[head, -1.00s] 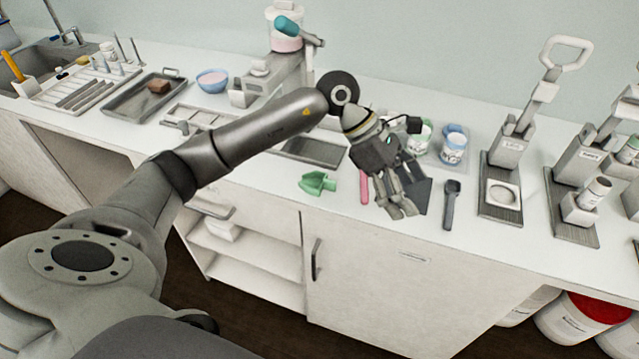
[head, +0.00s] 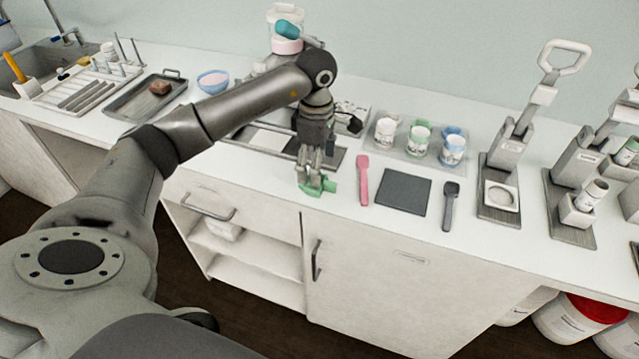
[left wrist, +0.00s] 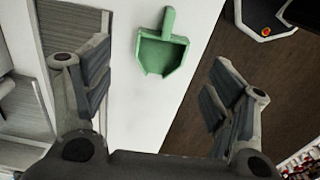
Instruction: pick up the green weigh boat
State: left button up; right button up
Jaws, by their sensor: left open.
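The green weigh boat (head: 331,188) lies on the white counter near its front edge, partly hidden by my gripper in the head view. In the left wrist view the weigh boat (left wrist: 163,50) shows whole, with its short handle pointing up in the picture. My left gripper (head: 316,188) points down above it. In the left wrist view my left gripper (left wrist: 155,90) is open, its fingers apart on either side, with the boat farther off between them. No contact with the boat is clear. My right gripper is not in view.
A pink scoop (head: 363,180), a dark square mat (head: 404,192) and a dark scoop (head: 449,205) lie to the right. Several cups stand on a tray (head: 400,157) behind. A metal tray (head: 262,139) lies behind my gripper. The counter's front edge is close.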

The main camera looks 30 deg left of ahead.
aim_at(327, 186)
pick_arm(q)
jog(key=shift+d+f, duration=0.15)
jog(key=shift+f, duration=0.2)
jog(key=f, duration=0.1)
jog(key=f+p, duration=0.2)
jog(key=shift+d+f, duration=0.2)
jog(key=shift+d, duration=0.05)
jog(key=shift+f, duration=0.55)
jog(key=c, duration=0.9)
